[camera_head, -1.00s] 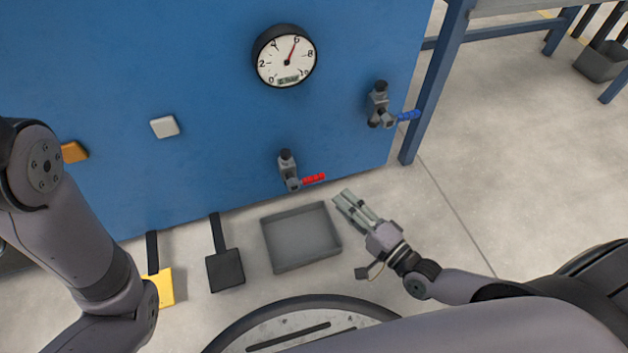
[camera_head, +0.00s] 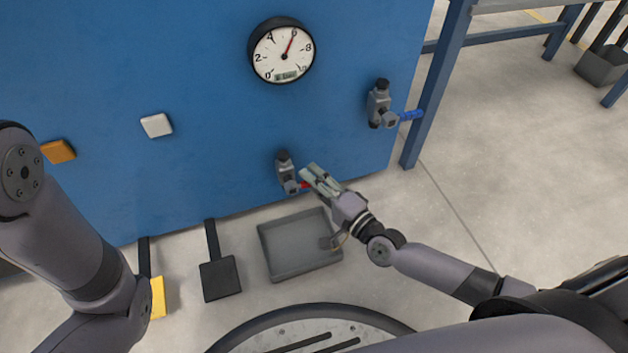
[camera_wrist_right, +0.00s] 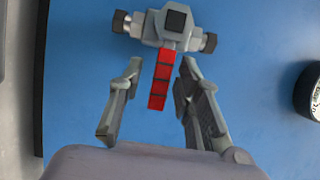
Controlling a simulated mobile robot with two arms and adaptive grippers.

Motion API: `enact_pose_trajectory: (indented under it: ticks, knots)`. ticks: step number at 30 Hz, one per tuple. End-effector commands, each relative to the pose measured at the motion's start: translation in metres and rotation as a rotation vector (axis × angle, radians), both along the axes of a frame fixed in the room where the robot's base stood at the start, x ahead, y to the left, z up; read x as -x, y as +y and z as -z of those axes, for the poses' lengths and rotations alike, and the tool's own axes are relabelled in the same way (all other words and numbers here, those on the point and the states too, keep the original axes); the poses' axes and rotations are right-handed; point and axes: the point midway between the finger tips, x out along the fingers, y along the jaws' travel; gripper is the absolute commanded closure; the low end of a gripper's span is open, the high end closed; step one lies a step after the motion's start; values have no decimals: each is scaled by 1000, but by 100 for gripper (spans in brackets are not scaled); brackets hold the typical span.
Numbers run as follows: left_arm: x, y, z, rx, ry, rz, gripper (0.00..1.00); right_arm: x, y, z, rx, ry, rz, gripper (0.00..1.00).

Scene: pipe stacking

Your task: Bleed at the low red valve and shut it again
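The low red valve (camera_head: 287,174) is a grey fitting on the blue panel, above the grey tray. Its red lever (camera_head: 305,185) points right in the head view and is partly covered by my right gripper (camera_head: 312,177). In the right wrist view the red lever (camera_wrist_right: 161,80) points down from the valve body (camera_wrist_right: 170,28), with its end between the two spread fingers of my gripper (camera_wrist_right: 157,105). Neither finger visibly touches it. The round gauge (camera_head: 282,54) has its red needle near 6. My left arm shows at the left, but its gripper is out of view.
A blue-handled valve (camera_head: 381,106) sits higher at the right of the panel. The grey tray (camera_head: 300,270) is on the floor below. A black pedal (camera_head: 220,277) and a yellow pedal (camera_head: 157,297) are left of it. White (camera_head: 156,125) and orange (camera_head: 58,151) blocks are on the panel.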

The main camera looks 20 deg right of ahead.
Motion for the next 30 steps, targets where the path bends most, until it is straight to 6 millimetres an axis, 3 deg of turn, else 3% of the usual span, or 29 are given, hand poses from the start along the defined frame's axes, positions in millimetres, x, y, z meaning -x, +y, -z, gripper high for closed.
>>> enact_pose_trajectory:
  ticks: [13,30]
  knots:
    - [0,0,0,0,0,0,60,0,0,0,0,0,0,100]
    - [0,0,0,0,1,0,60,1,0,1,2,1,0,100]
